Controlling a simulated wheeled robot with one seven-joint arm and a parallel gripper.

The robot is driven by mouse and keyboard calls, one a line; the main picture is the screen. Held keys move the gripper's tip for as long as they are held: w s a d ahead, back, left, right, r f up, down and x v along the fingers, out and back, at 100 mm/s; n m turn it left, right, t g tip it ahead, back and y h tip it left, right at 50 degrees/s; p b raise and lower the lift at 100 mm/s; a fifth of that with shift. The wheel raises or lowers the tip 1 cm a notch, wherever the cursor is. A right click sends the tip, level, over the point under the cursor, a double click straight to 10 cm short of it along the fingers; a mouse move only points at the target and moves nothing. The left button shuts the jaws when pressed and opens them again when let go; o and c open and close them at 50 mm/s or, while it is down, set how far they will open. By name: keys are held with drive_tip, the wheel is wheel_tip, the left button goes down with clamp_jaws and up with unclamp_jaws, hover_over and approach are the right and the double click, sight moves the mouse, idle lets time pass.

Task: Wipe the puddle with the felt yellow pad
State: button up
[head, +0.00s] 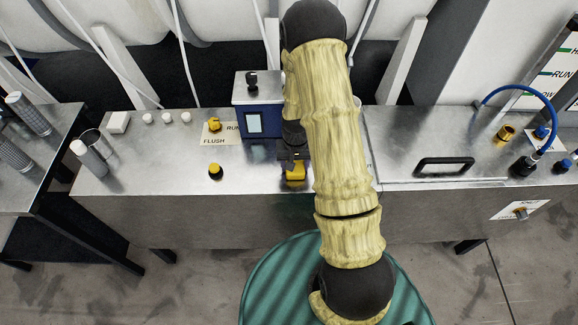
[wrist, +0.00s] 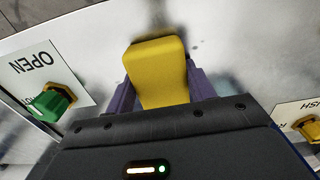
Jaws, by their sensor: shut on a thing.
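The felt yellow pad (head: 296,172) is a small yellow block low over the steel counter, near its front edge. My gripper (head: 294,162) points down and is shut on it. In the wrist view the pad (wrist: 156,72) sits between the two purple fingers of my gripper (wrist: 158,85). I cannot tell whether the pad touches the counter. No clear puddle outline shows; the wrist view has only small dark spots and blurred shading on the steel beyond the pad. My arm hides part of the counter in the head view.
A blue box (head: 256,118) with a screen stands behind the pad. The wrist view shows a green knob (wrist: 52,103) by an OPEN label (wrist: 40,72). A black handle (head: 445,165) is on the right.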

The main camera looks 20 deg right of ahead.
drive_tip(key=shift+w+d+f, duration=0.15)
drive_tip(key=shift+d, duration=0.85)
drive_tip(key=shift+s+d+f, duration=0.1)
drive_tip(key=shift+s+d, duration=0.2)
drive_tip(key=shift+s, duration=0.2)
drive_tip(key=shift+s+d, duration=0.1)
drive_tip(key=shift+d, duration=0.05)
drive_tip(key=shift+s+d, duration=0.3)
drive_tip(key=shift+d, duration=0.6)
drive_tip(key=shift+s+d, duration=0.25)
drive_tip(key=shift+d, duration=0.6)
drive_tip(key=shift+w+r, duration=0.1)
drive_tip(key=shift+r, duration=0.1)
